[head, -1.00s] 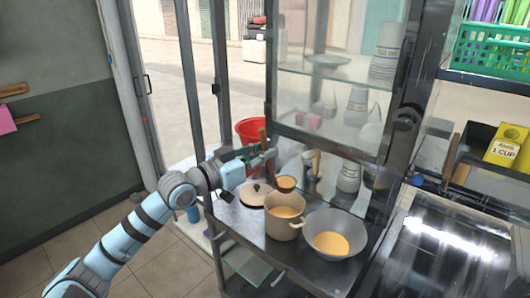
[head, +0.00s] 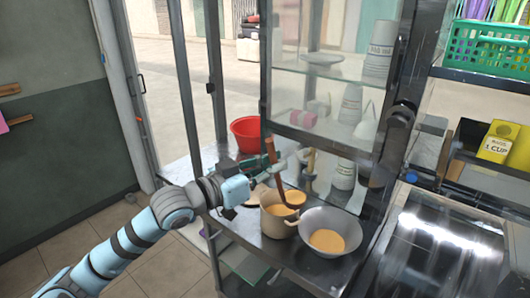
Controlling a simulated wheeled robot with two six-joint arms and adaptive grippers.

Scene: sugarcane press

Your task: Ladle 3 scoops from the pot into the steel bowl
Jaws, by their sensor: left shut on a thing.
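My left gripper (head: 274,168) is shut on the ladle's brown handle (head: 270,152), behind and above the pot. The ladle's cup (head: 295,198) is at the pot's upper right rim, on the side toward the steel bowl, and shows orange at its top. The beige pot (head: 272,222) stands on the metal counter and holds orange liquid. The grey steel bowl (head: 345,217) stands close to its right with a pool of orange liquid (head: 327,240) in the bottom. My right gripper is not in view.
A red basin (head: 246,133) stands behind on the counter (head: 290,256). A glass-fronted cabinet (head: 320,95) with stacked cups rises behind the bowl. A pot lid (head: 254,196) is partly hidden by my gripper. A yellow box (head: 497,143) is at right.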

